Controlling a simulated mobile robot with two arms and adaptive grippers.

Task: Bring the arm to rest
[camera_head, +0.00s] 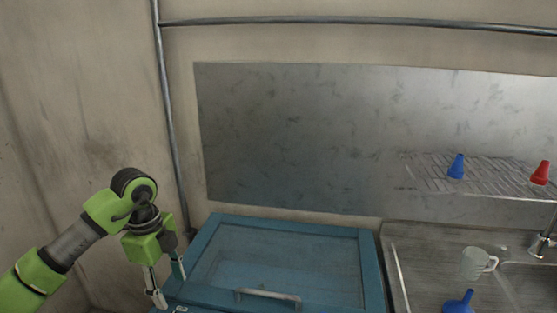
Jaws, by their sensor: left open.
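My left arm, green with dark joints, comes in from the lower left. Its left gripper (168,284) points down by the left side of a blue cabinet with a glazed lid (368,270). The gripper is open, with its two fingers apart and nothing seen between them. I cannot tell whether the fingertips touch the cabinet's edge. My right gripper is not in view.
A metal sink counter (420,262) stands right of the cabinet, with a clear jug (474,264), a blue funnel (459,303) and a tap (543,240). A wire shelf (490,180) above holds a blue cone (456,168) and a red cone (541,174). A pipe (166,100) runs up the wall.

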